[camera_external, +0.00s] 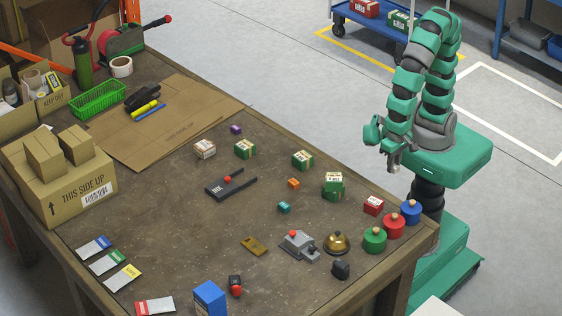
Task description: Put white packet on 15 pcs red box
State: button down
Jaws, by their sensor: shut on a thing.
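A small white packet with reddish-brown markings (204,149) sits on the table left of a green box. A small red box with a white label (373,205) stands near the table's right edge; its print is too small to read. My gripper (394,168) points down at the table's right edge, above and behind the red box and apart from it. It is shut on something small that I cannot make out. The white packet is well to the left of my gripper.
Green boxes (333,186) stand left of the red box. Green, red and blue weights (393,226) and a brass bell (337,243) are in front. A black fixture (230,185) lies mid-table. Another red box (364,8) is on the blue cart.

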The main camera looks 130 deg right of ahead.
jog(key=b, duration=0.1)
send_over(374, 202)
jog(key=shift+f, duration=0.55)
jog(key=shift+s+f+b, duration=0.1)
jog(key=shift+f+b, duration=0.4)
jog(key=shift+f, duration=1.25)
jog(key=shift+f, duration=0.1)
jog(key=c, duration=1.3)
grip_release()
jog(key=shift+o, duration=0.2)
notch_tip(374, 202, up, 12)
jog(key=p, duration=0.1)
jog(key=shift+p, duration=0.35)
jog(key=shift+d, duration=0.1)
